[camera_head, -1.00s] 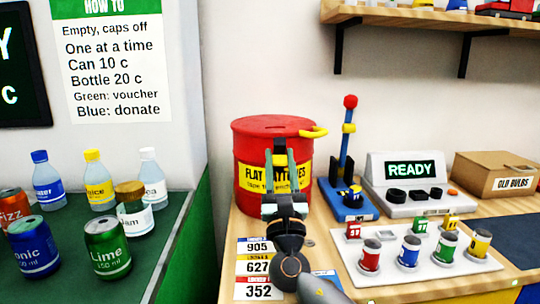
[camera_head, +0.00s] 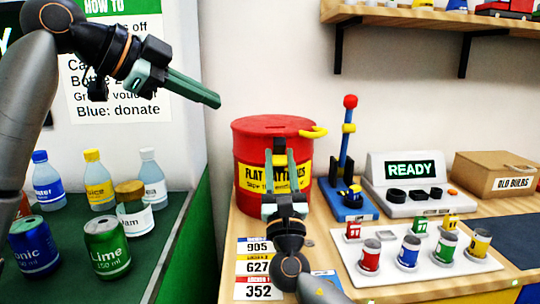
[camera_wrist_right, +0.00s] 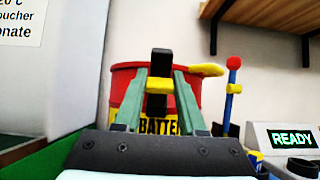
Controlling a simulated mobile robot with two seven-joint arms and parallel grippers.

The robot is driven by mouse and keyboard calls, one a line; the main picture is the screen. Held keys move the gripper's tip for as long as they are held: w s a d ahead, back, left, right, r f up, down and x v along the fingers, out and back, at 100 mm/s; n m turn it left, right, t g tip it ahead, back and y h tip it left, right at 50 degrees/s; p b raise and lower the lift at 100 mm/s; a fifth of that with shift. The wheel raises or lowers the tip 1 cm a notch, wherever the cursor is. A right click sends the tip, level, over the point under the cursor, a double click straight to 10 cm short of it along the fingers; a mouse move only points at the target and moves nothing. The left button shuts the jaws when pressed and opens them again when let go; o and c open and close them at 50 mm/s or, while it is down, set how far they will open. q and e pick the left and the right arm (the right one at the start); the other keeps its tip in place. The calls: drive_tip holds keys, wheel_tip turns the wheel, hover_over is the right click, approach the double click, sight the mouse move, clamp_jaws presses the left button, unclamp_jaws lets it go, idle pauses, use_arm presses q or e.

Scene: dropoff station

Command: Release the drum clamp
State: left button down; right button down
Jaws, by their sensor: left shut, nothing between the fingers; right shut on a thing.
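The red drum (camera_head: 250,150) stands on the wooden bench, with a yellow label reading FLAT BATTERIES and a yellow lever (camera_head: 313,132) at its right upper rim. My right gripper (camera_head: 280,158) is in front of the drum, shut on a black upright piece with a yellow band (camera_head: 279,145). This piece also shows between the fingers in the right wrist view (camera_wrist_right: 160,62). I cannot tell whether it is fixed to the drum. My left gripper (camera_head: 216,100) is shut and empty, raised at upper left before the sign, apart from the drum.
A blue stand with a red-knobbed post (camera_head: 349,125) is right of the drum. Bottles and cans stand on the green counter (camera_head: 165,240).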

use_arm(q)
drive_tip(key=s+d+f+m+g, duration=0.2)
drive_tip(key=d+f, duration=0.2)
drive_tip(key=d, duration=0.1)
approach(284, 164)
drive_tip(key=d+x, duration=0.1)
drive_tip(key=x, duration=0.4)
drive_tip(key=shift+w+a+f, duration=0.1)
drive_tip(key=shift+a+f, duration=0.05)
drive_tip(key=shift+a, duration=0.05)
